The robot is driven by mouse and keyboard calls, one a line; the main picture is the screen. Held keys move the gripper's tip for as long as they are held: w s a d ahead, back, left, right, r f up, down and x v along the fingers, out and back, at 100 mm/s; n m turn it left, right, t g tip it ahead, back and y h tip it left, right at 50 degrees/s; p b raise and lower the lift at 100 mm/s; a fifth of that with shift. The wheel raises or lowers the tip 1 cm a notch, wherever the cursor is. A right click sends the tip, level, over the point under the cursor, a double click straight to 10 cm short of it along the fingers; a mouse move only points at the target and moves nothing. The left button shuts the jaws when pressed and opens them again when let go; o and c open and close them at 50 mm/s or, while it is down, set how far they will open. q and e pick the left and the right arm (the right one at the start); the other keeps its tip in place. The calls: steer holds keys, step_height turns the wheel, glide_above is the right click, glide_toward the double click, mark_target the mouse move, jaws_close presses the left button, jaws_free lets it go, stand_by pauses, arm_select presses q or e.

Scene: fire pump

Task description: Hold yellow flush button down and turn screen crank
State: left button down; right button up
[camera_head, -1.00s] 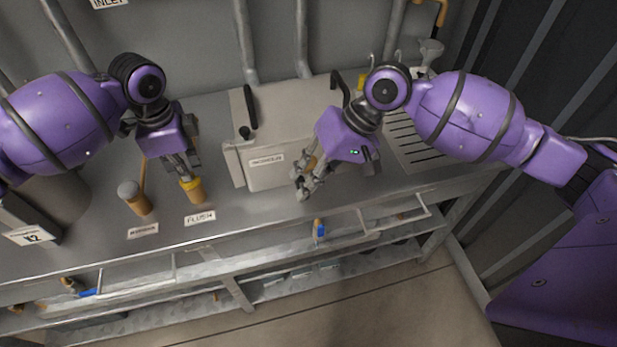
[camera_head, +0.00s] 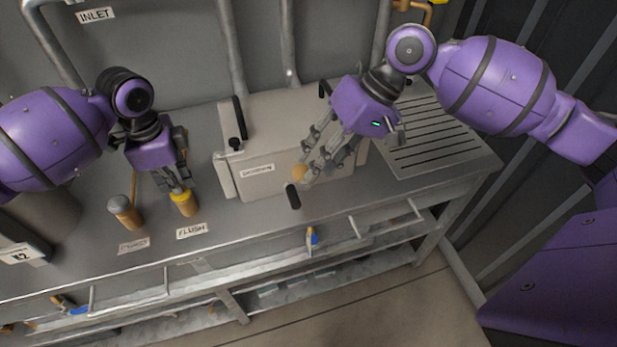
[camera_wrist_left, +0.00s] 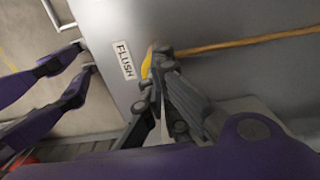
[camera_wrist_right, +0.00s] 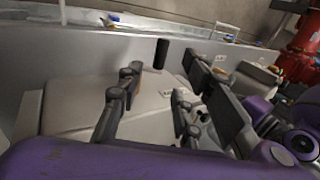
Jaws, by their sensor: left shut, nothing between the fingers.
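The yellow flush button (camera_head: 184,195) stands on the bench behind the FLUSH label (camera_head: 192,231). My left gripper (camera_head: 180,184) is shut and empty, its fingertips at the button's yellow top. In the left wrist view part of the yellow top (camera_wrist_left: 147,65) shows beside the fingertips; whether it is pressed down is unclear. The screen crank's black handle (camera_head: 293,196) sticks out at the front of the beige box (camera_head: 258,150). My right gripper (camera_head: 314,158) is open above and behind the handle. In the right wrist view the handle (camera_wrist_right: 161,53) shows beyond the fingertips, not gripped.
A grey-topped button (camera_head: 125,212) stands left of the flush button. A black lever (camera_head: 238,122) is on the box's left. A slotted drain area (camera_head: 440,140) lies to the right.

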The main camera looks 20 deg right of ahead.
steer(key=v, duration=0.3)
steer(key=shift+d+r, duration=0.2)
steer(key=shift+r, duration=0.1)
steer(key=shift+o, duration=0.3)
steer(key=shift+a, duration=0.1)
